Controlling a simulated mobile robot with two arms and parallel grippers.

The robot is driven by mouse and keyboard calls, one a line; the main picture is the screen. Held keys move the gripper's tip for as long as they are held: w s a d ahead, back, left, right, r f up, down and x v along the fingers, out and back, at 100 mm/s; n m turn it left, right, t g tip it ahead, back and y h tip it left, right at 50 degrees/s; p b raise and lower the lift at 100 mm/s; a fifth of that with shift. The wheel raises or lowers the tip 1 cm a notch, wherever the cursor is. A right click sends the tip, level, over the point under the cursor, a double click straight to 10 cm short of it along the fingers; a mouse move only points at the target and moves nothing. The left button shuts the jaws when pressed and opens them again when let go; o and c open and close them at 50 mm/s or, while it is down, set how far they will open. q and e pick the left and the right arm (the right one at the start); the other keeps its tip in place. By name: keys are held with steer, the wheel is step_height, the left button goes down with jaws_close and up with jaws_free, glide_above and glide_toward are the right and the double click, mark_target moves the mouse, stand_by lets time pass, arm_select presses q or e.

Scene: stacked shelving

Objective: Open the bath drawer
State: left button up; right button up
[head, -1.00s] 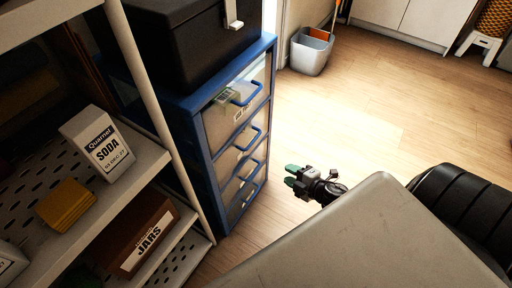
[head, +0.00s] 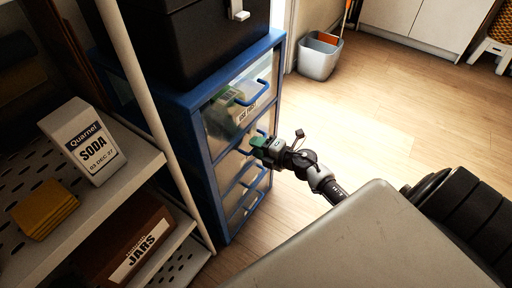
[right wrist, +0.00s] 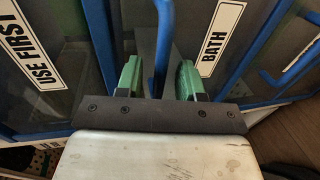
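The bath drawer (head: 233,158) is the second from the top in a blue-framed drawer unit (head: 207,188) and looks closed. Its BATH label (right wrist: 220,38) shows in the right wrist view. Its blue handle (right wrist: 163,40) runs between the two green fingers of my right gripper (right wrist: 160,80), with a gap on each side. The gripper is open around the handle and not clamped on it. In the head view the right gripper (head: 262,146) is at the drawer's front and hides part of the handle. My left gripper is not in view.
The USE FIRST drawer (head: 235,95) is above, and more drawers are below. A black box (head: 200,45) sits on top of the unit. A shelf rack (head: 130,165) with a soda box (head: 90,142) stands at the left. The floor (head: 385,110) to the right is clear.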

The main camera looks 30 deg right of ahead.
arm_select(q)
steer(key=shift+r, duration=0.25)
arm_select(e)
steer(key=shift+w+a+f, duration=0.1)
steer(key=shift+w+a, duration=0.05)
steer(key=shift+w, duration=0.25)
steer(key=shift+c, duration=0.5)
jaws_close()
arm_select(q)
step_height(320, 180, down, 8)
steer(key=p, duration=0.2)
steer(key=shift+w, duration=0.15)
arm_select(e)
steer(key=f+v, duration=0.2)
steer(key=v, duration=1)
steer(key=s+f+v, duration=0.1)
steer(key=f+v, duration=0.2)
steer(key=v, duration=1)
steer(key=shift+s+d, duration=0.3)
steer(key=shift+d, duration=0.1)
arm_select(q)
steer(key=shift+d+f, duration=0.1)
arm_select(e)
steer(key=shift+o, duration=0.5)
jaws_free()
